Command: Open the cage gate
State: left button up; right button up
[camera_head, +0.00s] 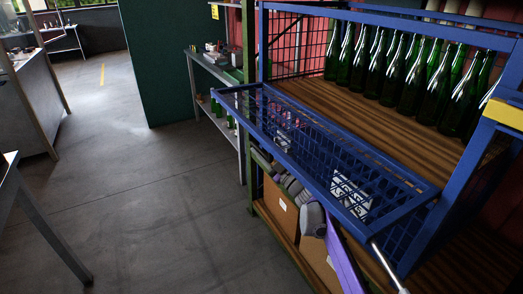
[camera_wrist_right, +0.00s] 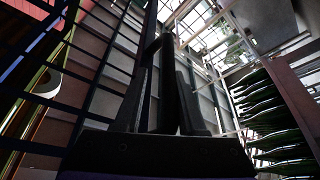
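The blue cage gate (camera_head: 372,152) is a mesh panel in a blue frame. In the head view it is swung down and sticks out from the front of the cage, tilted outward. My right arm comes up below the gate, and its gripper (camera_head: 283,140) shows partly behind the mesh. In the right wrist view the dark fingers (camera_wrist_right: 165,95) point up, close to a dark bar; whether they touch or grip it is unclear. Dark mesh bars run along the left of that view. My left gripper is not in view.
Several green bottles (camera_head: 403,75) stand on the wooden shelf (camera_head: 335,110) inside the cage. A box (camera_head: 280,210) sits on the lower shelf. A grey side bench (camera_head: 212,68) stands beyond, next to a dark green partition (camera_head: 170,60). The floor to the left is clear.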

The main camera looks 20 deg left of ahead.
jog(key=shift+s+d+f+b, duration=0.1)
jog(key=shift+d+f+b, duration=0.1)
jog(key=shift+d+b, duration=0.25)
jog(key=b+v, duration=0.3)
jog(key=v, duration=0.7)
jog(key=shift+r, duration=0.15)
jog(key=shift+s, duration=0.1)
